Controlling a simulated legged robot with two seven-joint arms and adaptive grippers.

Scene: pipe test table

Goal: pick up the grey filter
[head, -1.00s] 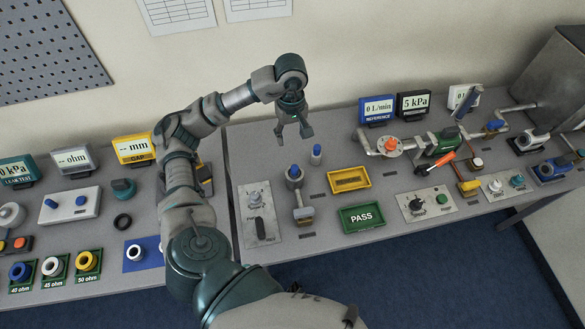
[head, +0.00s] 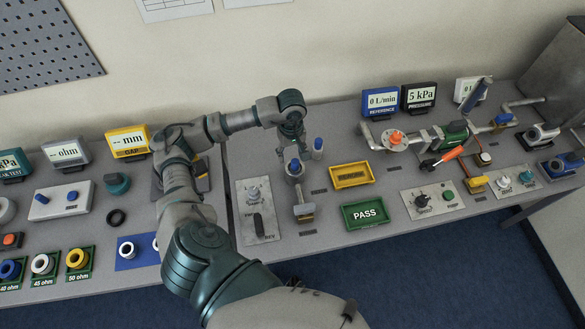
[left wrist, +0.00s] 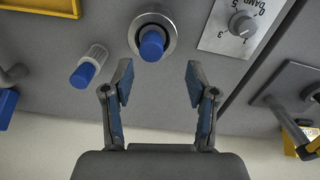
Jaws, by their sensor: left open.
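A small light grey cylinder with a blue cap (head: 318,149) stands upright on the table; in the left wrist view this blue-capped cylinder (left wrist: 89,65) is left of the jaws. Another blue-capped piece (head: 295,167) sits in a round metal holder close to its left. In the left wrist view that piece (left wrist: 152,43) is ahead of the gap between the fingers. I cannot tell for sure which one is the grey filter. My left gripper (head: 292,153) is open and empty, just above and behind the holder; its two fingers (left wrist: 158,82) are apart. My right gripper is not in view.
A yellow tray (head: 334,187) and a green PASS tray (head: 346,222) lie to the right. A knob panel (head: 248,228) is to the left of the holder. A pipe run with an orange-handled valve (head: 440,158) stands farther right.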

